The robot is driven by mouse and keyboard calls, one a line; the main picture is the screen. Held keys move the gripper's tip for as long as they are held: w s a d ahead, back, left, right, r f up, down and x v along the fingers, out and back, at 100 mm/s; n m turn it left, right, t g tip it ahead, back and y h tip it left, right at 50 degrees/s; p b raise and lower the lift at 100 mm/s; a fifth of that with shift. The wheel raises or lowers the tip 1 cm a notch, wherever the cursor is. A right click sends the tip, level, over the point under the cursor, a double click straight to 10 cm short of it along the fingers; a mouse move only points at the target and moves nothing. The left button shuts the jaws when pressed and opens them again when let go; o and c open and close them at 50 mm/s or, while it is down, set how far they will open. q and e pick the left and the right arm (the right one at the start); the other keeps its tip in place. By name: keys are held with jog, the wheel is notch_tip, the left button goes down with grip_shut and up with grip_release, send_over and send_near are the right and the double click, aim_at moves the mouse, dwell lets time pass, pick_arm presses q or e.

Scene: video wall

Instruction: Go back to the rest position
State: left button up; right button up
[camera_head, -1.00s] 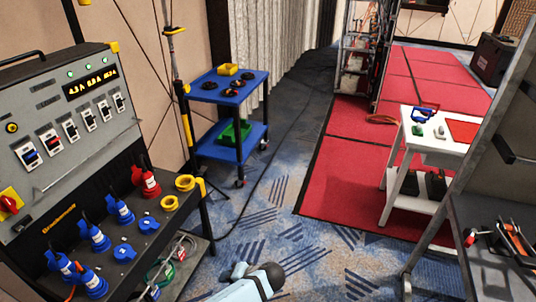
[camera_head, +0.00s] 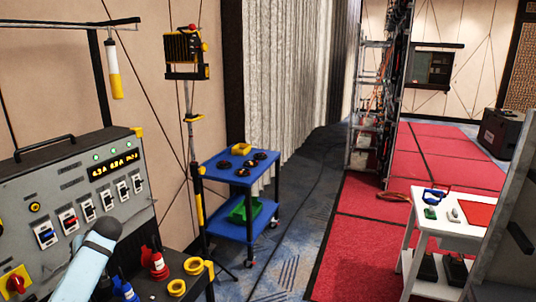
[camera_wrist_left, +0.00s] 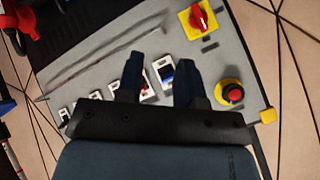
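My left gripper (camera_wrist_left: 158,80) shows in the left wrist view. Its two dark fingers are apart, with nothing between them. Behind the fingers is the grey control panel (camera_wrist_left: 95,62) with its row of switches; it looks tilted in this view, and I cannot tell how far it is from the fingertips. In the head view, a pale blue arm link of mine crosses in front of the panel (camera_head: 22,185) at lower left. The fingers cannot be made out there. My right gripper is in neither view.
Red and blue connectors (camera_head: 155,263) and yellow rings (camera_head: 177,288) sit on the bench below the panel. A blue cart (camera_head: 238,232), a light stand (camera_head: 190,120) and a white table (camera_head: 455,232) stand farther off. Carpet between the cart and red mats (camera_head: 350,245) looks clear.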

pick_arm(q)
jog(key=w+d+r+m+t+h, duration=0.1)
jog(key=w+d+m+t, duration=0.15)
jog(key=w+t, duration=0.25)
jog(key=w+d+r+m+t+h, duration=0.1)
jog(key=w+d+m+t+h, duration=0.1)
jog(key=w+m+t, duration=0.3)
jog(key=w+d+r+m+t+h, duration=0.35)
jog(key=w+d+r+t, duration=0.2)
jog(key=r+t, duration=0.2)
jog(key=s+d+f+g+h, duration=0.2)
jog(key=s+d+f, duration=0.5)
jog(key=s+f, duration=0.35)
jog(key=s+d+f+g+h, duration=0.1)
jog(key=s+d+f+g, duration=0.1)
jog(key=s+d+f, duration=0.65)
jog(key=s+d+f+g, duration=0.1)
jog(key=s+d+f, duration=0.2)
jog(key=s, duration=0.7)
jog(key=s+d+f+g+h, duration=0.1)
jog(key=s+d+f, duration=0.2)
jog(key=s, duration=0.7)
jog(key=s+d+f+g+h, duration=0.1)
jog(key=s+d+f, duration=0.2)
jog(key=s, duration=0.7)
notch_tip(320, 180, down, 3)
jog(key=shift+s+d+r, duration=0.15)
jog(key=shift+s+d, duration=0.2)
